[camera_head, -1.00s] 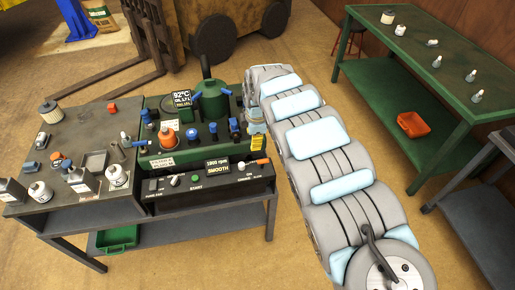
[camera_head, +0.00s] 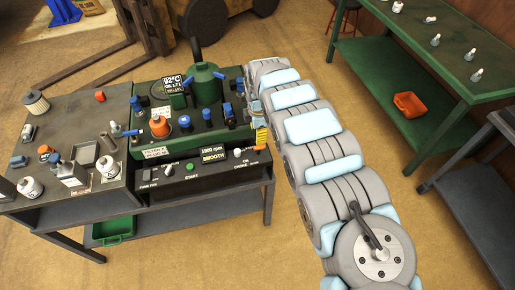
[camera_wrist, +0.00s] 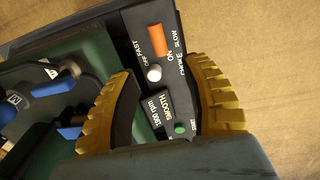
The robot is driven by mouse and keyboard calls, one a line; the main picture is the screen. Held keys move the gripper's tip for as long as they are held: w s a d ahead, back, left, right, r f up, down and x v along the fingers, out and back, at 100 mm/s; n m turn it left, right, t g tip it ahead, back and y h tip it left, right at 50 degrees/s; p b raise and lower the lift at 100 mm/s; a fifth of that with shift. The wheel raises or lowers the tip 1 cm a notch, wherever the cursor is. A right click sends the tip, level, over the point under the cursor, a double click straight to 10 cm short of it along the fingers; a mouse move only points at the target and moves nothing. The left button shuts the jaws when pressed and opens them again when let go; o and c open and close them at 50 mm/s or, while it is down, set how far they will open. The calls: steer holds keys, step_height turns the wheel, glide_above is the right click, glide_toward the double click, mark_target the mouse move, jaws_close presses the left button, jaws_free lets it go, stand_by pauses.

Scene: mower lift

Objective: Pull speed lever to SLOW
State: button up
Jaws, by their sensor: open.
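The control panel (camera_wrist: 166,100) on the green engine unit lies between my gripper's fingers in the wrist view. An orange lever handle (camera_wrist: 157,41) sits at its end, between the FAST and SLOW labels. Its exact setting is hard to tell. Next to it is a white knob (camera_wrist: 154,73) by the OFF, ON and CHOKE labels. My gripper (camera_wrist: 164,70) is open and empty, its yellow fingertips on either side of the panel, short of the orange handle. In the head view my gripper (camera_head: 260,133) is above the panel's right end and the orange handle (camera_head: 259,148) is partly hidden.
A green start button (camera_wrist: 180,129) and a display (camera_head: 213,154) reading 1800 rpm, SMOOTH are on the panel. Blue-capped parts (camera_head: 207,115) crowd the engine top. Several bottles stand on the bench (camera_head: 87,153) at left. A green table (camera_head: 450,60) is at right.

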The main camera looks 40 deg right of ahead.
mark_target(258, 146)
steer(key=shift+w+d+f+b, duration=0.15)
steer(key=shift+f+b, duration=0.45)
steer(key=shift+f, duration=1.85)
steer(key=shift+w+a+f+b, duration=0.15)
steer(key=shift+f+b, duration=0.4)
steer(key=shift+f, duration=1.85)
steer(key=shift+d, duration=0.15)
steer(key=shift+r, duration=0.1)
jaws_close()
